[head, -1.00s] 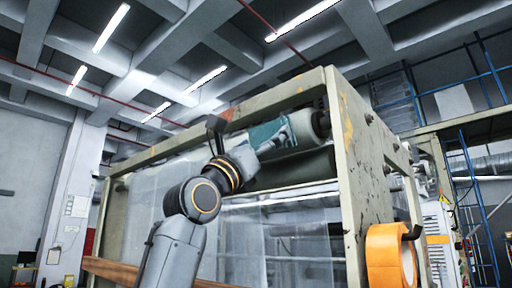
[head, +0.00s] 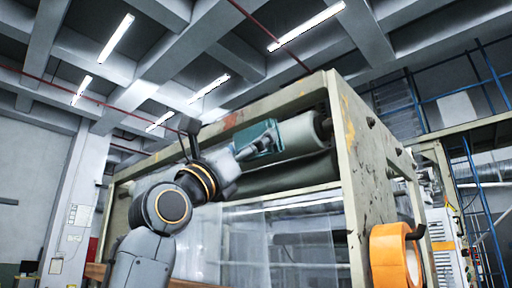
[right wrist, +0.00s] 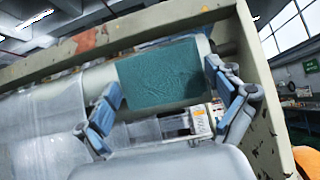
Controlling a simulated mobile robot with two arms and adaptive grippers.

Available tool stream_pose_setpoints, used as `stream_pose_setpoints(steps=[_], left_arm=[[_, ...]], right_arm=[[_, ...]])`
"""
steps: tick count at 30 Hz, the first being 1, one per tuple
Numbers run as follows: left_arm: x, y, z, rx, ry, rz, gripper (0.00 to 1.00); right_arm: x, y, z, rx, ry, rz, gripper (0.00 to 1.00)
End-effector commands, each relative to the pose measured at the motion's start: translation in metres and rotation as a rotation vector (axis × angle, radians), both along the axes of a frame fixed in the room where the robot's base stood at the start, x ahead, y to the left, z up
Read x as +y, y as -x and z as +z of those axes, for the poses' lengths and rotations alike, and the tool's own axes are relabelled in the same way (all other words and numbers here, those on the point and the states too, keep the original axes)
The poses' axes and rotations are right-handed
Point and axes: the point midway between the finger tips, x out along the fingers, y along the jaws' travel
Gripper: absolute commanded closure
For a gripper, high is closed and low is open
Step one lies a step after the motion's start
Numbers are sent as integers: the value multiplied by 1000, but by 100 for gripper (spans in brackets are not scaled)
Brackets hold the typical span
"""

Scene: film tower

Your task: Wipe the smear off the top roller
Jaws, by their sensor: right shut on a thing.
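The top roller (head: 298,134) is a pale grey cylinder running across the upper part of the machine frame. My right gripper (head: 261,147) is raised in front of it and is shut on a teal cloth pad (head: 258,135). In the right wrist view the pad (right wrist: 160,75) lies between the two fingers, over the front of the roller (right wrist: 204,46). It looks to be against the roller, though exact contact is hard to tell. I see no smear on the bare roller surface; the pad and my arm hide part of it. My left gripper is not in view.
The machine's right side plate (head: 360,170) stands close to the roller's right end. A top beam (head: 225,122) runs just above the roller. An orange tape roll (head: 393,258) hangs on the right side. Clear film (head: 270,245) hangs below.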

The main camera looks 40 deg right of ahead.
Motion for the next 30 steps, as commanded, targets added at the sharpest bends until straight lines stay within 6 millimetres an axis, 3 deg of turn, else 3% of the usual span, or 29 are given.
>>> stream_pose_setpoints(steps=[11, 21, 30], left_arm=[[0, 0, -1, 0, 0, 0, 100], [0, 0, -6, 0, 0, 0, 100], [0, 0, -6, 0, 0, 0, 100]], right_arm=[[4, 1, -1, 0, 1, 0, 32], [28, 3, -10, -1, 1, 1, 32], [29, 3, -10, -1, 0, 0, 32]])
